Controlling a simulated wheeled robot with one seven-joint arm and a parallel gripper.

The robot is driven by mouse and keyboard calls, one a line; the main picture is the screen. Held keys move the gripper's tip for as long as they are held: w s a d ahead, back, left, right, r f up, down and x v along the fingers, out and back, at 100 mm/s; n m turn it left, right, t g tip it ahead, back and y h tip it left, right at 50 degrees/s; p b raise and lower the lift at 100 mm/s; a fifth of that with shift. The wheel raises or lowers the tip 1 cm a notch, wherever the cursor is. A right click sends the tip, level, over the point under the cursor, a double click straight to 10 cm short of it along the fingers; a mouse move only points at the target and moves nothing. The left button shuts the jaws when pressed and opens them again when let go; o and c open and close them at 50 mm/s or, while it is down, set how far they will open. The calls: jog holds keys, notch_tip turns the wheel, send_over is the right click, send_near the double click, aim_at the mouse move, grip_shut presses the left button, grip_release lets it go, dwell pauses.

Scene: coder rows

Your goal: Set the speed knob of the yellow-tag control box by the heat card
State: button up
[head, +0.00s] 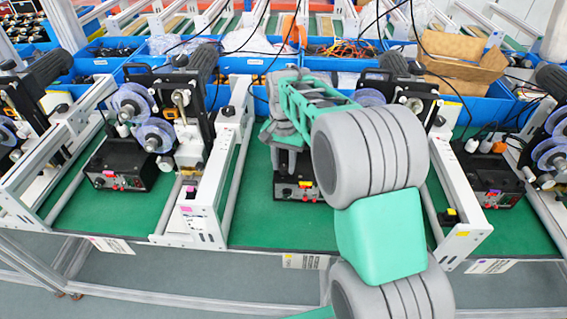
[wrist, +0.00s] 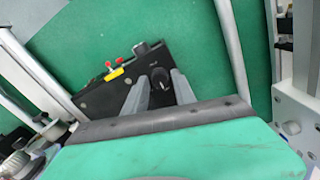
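The yellow-tag control box (head: 300,190) is a black box on the green mat at the centre of the head view, partly hidden by my arm. Its yellow tag (wrist: 114,74) shows in the wrist view beside two red parts.
White rails (head: 208,200) and reel machines (head: 155,130) flank the bays. Blue bins (head: 463,107) line the back. Green mat is clear in front of the box.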

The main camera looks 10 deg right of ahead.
aim_at(284, 167)
notch_tip(284, 167, up, 8)
jog(key=shift+f+b, duration=0.1)
jog(key=shift+b, duration=0.35)
jog(key=s+f+n+t, duration=0.1)
jog(key=s+f+n, duration=0.1)
jog(key=s, duration=0.8)
jog(key=s+f+n+t, duration=0.1)
jog(key=s+n, duration=0.3)
jog(key=s, duration=0.6)
jog(key=shift+s+a+f+n+t, duration=0.3)
jog(key=shift+f+n+t, duration=0.1)
jog(key=shift+t, duration=0.4)
